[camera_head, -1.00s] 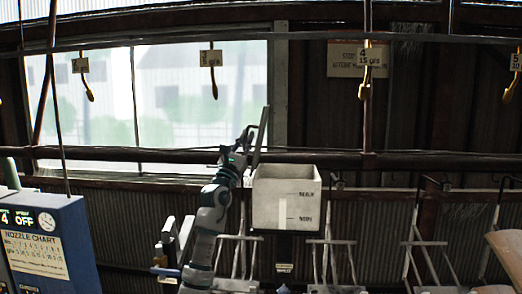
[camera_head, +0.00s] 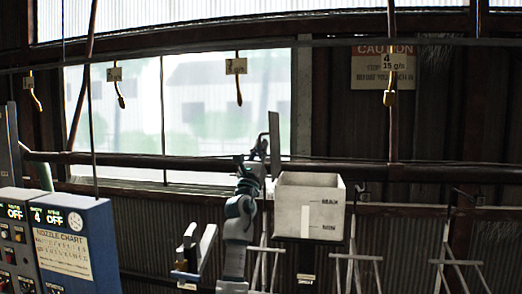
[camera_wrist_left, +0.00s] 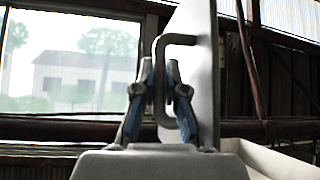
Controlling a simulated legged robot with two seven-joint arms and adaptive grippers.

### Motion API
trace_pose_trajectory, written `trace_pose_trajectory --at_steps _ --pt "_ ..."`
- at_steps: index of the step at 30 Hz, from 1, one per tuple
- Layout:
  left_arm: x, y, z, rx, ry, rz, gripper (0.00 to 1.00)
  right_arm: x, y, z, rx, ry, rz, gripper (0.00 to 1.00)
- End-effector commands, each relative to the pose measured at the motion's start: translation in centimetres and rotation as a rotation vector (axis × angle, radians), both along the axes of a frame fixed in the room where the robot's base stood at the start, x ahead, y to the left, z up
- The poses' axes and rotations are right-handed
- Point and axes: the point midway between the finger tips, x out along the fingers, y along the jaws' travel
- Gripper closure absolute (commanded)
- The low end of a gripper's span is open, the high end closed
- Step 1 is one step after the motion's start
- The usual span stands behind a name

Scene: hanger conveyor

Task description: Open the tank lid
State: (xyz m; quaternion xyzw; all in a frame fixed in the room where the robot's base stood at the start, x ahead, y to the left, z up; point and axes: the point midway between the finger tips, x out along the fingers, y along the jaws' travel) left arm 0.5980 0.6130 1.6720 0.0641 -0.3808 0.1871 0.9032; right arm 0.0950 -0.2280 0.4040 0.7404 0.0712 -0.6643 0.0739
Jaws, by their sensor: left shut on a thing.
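The white tank (camera_head: 325,215) is an open-topped box with MAX and MIN marks on its front. Its lid (camera_head: 275,140) stands upright at the tank's left edge, a thin grey panel seen nearly edge-on. In the left wrist view the lid (camera_wrist_left: 203,75) rises beside a grey C-shaped handle (camera_wrist_left: 180,39). My left gripper (camera_head: 257,157) is at the lid's left side. In the left wrist view its two fingers (camera_wrist_left: 160,82) are shut on the handle's bar. The tank's inside floor is hidden. My right gripper is not in view.
A blue control box (camera_head: 75,250) with a nozzle chart stands at lower left. A horizontal rail (camera_head: 420,172) runs behind the tank. Hooks with number tags (camera_head: 237,67) hang above. Grey metal frames (camera_head: 357,258) stand right of the tank. A caution sign (camera_head: 365,72) is on the back wall.

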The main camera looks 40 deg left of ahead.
Motion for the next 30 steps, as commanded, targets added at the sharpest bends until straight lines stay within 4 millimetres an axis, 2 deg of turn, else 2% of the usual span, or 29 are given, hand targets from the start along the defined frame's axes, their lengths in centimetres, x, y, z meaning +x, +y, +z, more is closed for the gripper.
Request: trace_pose_trajectory --at_steps 2,3,4,5,18,23,30 --pt "0.3 0.0 -0.3 0.002 0.007 0.0 1.0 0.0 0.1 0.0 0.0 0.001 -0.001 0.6" --pt "0.3 0.0 -0.3 0.002 0.007 0.0 0.87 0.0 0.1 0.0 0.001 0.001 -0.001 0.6" --pt "0.3 0.0 -0.2 0.002 0.007 0.0 0.79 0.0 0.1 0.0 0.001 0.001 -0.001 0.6" --pt "0.2 0.0 -0.2 0.002 0.007 0.0 0.77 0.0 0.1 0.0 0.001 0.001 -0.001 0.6" --pt "-0.3 -0.4 -0.5 0.005 0.0 -0.003 0.77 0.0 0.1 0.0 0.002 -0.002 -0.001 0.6" --pt "-1.5 -1.0 -2.0 0.004 0.0 -0.003 0.77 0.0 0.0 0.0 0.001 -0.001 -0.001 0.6" --pt "-4.4 -2.1 -5.4 0.002 0.003 0.001 0.77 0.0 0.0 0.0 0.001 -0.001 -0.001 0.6"
